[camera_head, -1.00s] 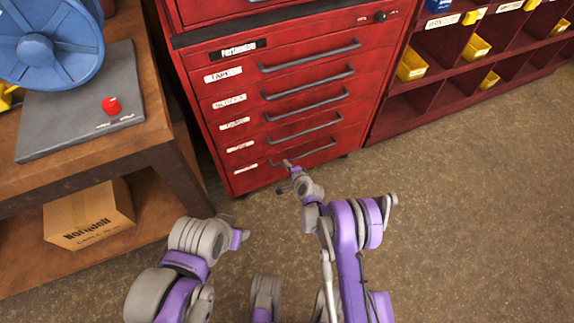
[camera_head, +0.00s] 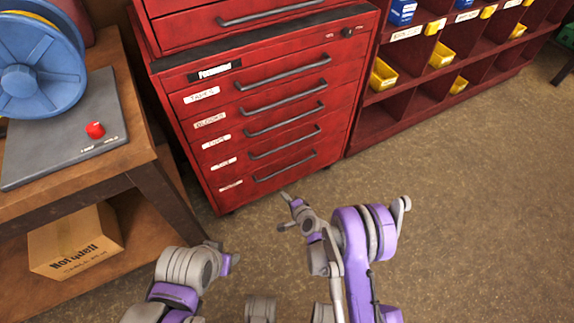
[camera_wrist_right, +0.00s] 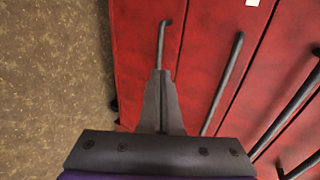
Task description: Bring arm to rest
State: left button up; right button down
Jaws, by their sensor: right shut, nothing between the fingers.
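My right arm (camera_head: 350,245) reaches forward in the head view, low in front of the red drawer cabinet. My right gripper (camera_head: 284,196) is shut and empty, and it appears clear of the cabinet. In the right wrist view its closed fingers (camera_wrist_right: 160,75) point toward the cabinet's drawer fronts, with a drawer handle lined up beyond the tips. My left arm (camera_head: 185,275) is folded at the lower left of the head view. A grey tip shows at its far end, but I cannot tell the state of its jaws.
The red cabinet (camera_head: 205,150) has several shut drawers with grey handles. A wooden bench (camera_head: 150,150) stands left, with a blue reel (camera_head: 40,75) on top and a cardboard box (camera_head: 75,243) below. Shelves with bins (camera_head: 440,55) stand at right. The floor (camera_head: 480,220) at right is clear.

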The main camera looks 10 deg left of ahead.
jog(key=s+d+r+n+g+h, duration=0.1)
jog(key=s+d+r+n, duration=0.2)
jog(key=d+r, duration=0.5)
jog(key=s+d+r+n+g+h, duration=0.1)
jog(key=s+d+r+n+h, duration=0.2)
jog(key=r, duration=0.8)
jog(key=s+d+r+n+g+h, duration=0.1)
jog(key=s+d+r+n, duration=0.1)
jog(key=s+d, duration=0.45)
jog(key=s+d+r+n+g+h, duration=0.1)
jog(key=s+d+r, duration=0.2)
jog(key=s, duration=0.7)
jog(key=s+d+r+n+g+h, duration=0.1)
jog(key=s+d+r+n, duration=0.1)
jog(key=s+d, duration=0.5)
pick_arm(q)
notch_tip(320, 180, up, 25)
jog(key=w+t+p, duration=0.1)
jog(key=p, duration=2)
jog(key=shift+w+p, duration=0.15)
jog(key=shift+p, duration=0.25)
pick_arm(e)
notch_tip(320, 180, up, 25)
jog(key=a, duration=0.2)
jog(key=shift+s+t, duration=0.15)
jog(key=shift+t, duration=0.15)
jog(key=shift+s+a+f, duration=0.1)
jog(key=shift+s, duration=0.05)
